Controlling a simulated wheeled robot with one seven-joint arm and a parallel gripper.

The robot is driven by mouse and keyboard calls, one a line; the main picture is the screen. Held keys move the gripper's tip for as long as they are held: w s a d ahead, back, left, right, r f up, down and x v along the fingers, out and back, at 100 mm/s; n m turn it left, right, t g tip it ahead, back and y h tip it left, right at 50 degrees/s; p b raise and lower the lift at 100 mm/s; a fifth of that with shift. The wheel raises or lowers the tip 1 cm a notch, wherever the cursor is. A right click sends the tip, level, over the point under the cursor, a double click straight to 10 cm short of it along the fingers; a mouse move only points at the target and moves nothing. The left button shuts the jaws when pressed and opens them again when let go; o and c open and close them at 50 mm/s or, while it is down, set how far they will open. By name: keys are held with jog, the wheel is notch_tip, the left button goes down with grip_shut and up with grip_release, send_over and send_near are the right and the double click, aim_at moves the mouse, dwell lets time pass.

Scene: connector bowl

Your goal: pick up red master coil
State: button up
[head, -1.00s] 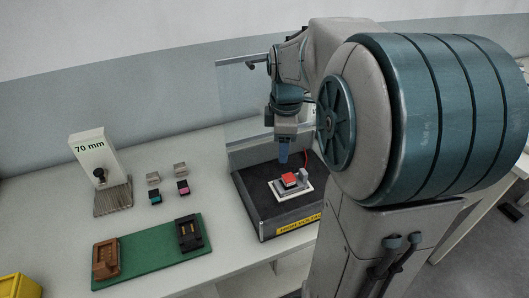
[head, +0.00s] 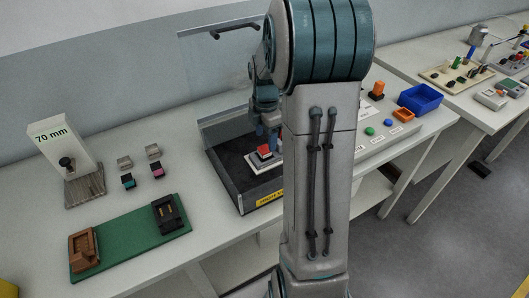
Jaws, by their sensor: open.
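The red master coil (head: 265,151) sits on a small white base (head: 259,165) inside a dark open-topped box (head: 224,170) with a yellow label on its front. I cannot tell whether the fingers touch the coil.
A clear panel (head: 205,70) stands behind the box. A green board (head: 130,238) with brown and black holders lies front left, near several small blocks and a 70 mm stand (head: 60,150). A blue bin (head: 420,98) is at right.

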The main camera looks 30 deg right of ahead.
aim_at(264, 149)
jog(key=shift+w+a+f+p, duration=0.1)
jog(key=shift+f+p, duration=0.15)
jog(key=shift+f, duration=1.1)
jog(key=shift+w+f+p, duration=0.1)
jog(key=shift+f+p, duration=0.1)
jog(key=shift+f, duration=1.15)
jog(key=c, duration=1.1)
